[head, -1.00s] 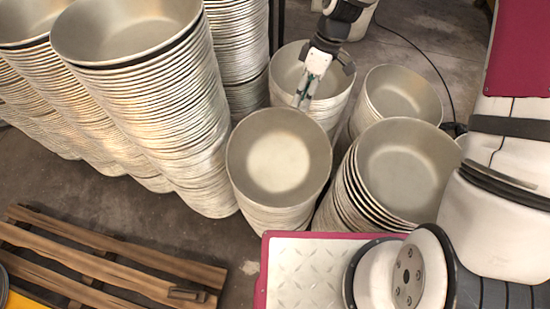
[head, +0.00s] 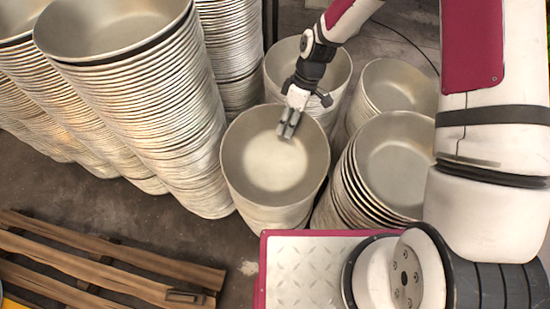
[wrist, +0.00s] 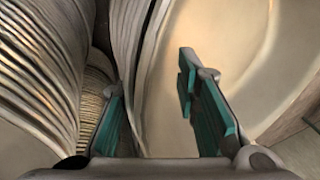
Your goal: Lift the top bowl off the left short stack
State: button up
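The left short stack (head: 268,212) stands at the centre of the head view, its top bowl (head: 275,170) pale metal, upright and open. My gripper (head: 288,130) appears over this bowl's back right inner side, pointing down. In the wrist view my gripper (wrist: 152,85) is open, with its two teal-padded fingers apart. A bowl rim and wall (wrist: 153,50) run between the fingers, and the right finger is over the bowl's pale inside (wrist: 210,25). The left finger is partly hidden beside the wall. I cannot tell how deep the fingers reach, and no grip shows.
Another short stack (head: 395,165) stands close on the right, with more bowls (head: 400,88) and (head: 315,60) behind. Tall bowl stacks (head: 150,110) rise on the left. A wooden pallet (head: 100,265) lies at the lower left. Bare floor (head: 180,238) shows between pallet and stacks.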

jog(key=shift+c, duration=0.5)
jog(key=shift+r, duration=0.1)
grip_shut()
